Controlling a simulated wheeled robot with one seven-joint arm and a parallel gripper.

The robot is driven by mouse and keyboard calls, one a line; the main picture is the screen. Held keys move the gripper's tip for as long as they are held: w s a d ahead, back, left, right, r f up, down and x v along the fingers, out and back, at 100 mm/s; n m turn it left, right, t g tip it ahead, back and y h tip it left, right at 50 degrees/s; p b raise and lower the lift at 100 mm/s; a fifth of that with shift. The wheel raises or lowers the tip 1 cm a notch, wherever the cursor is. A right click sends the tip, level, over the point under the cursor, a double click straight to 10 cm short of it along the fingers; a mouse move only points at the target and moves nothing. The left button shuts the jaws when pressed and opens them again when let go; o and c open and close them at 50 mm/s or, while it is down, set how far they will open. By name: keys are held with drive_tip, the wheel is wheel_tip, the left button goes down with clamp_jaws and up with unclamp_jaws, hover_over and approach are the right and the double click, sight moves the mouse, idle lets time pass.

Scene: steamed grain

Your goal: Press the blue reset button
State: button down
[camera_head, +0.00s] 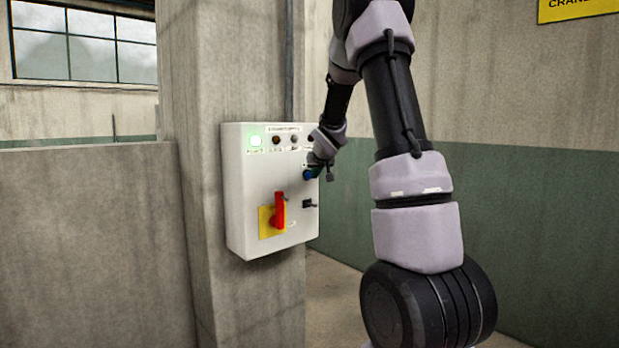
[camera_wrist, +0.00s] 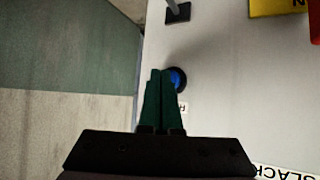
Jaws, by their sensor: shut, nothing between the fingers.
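The blue button (camera_head: 307,174) sits on the right side of a white control box (camera_head: 250,215) mounted on a concrete pillar. In the wrist view the blue button (camera_wrist: 178,79) has a dark ring and is partly hidden behind my fingertips. My gripper (camera_head: 318,172) is shut and empty, with its tips over or right beside the button. In the wrist view the two dark green fingers of my gripper (camera_wrist: 160,75) lie together and overlap the button's left part. I cannot tell whether they touch it.
A red rotary handle (camera_head: 279,210) on a yellow plate (camera_head: 265,222) is at the box's lower middle. A black switch (camera_head: 308,204) is below the button. A low concrete wall (camera_head: 90,245) stands left.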

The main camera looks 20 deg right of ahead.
drive_tip(key=shift+s+d, duration=0.1)
drive_tip(key=shift+s, duration=0.35)
drive_tip(key=s, duration=0.1)
drive_tip(key=s+d, duration=0.1)
drive_tip(key=s, duration=0.2)
drive_tip(key=shift+s+d, duration=0.35)
drive_tip(key=shift+d, duration=0.05)
idle(0.5)
drive_tip(key=s+a+r+m+g, duration=0.1)
drive_tip(key=s+a+r, duration=0.3)
drive_tip(key=s, duration=0.4)
drive_tip(key=s+a+r+m+g, duration=0.1)
drive_tip(key=s+a+r, duration=0.25)
drive_tip(key=s, duration=0.45)
drive_tip(key=s+a+y, duration=0.2)
drive_tip(key=s+a, duration=0.3)
drive_tip(key=s, duration=0.3)
drive_tip(key=s+a+g+y, duration=0.1)
drive_tip(key=s+a, duration=0.4)
drive_tip(key=s, duration=0.4)
drive_tip(key=shift+s+a+r+y, duration=0.25)
drive_tip(key=shift+s+r+y, duration=0.05)
drive_tip(key=shift+r+y, duration=0.1)
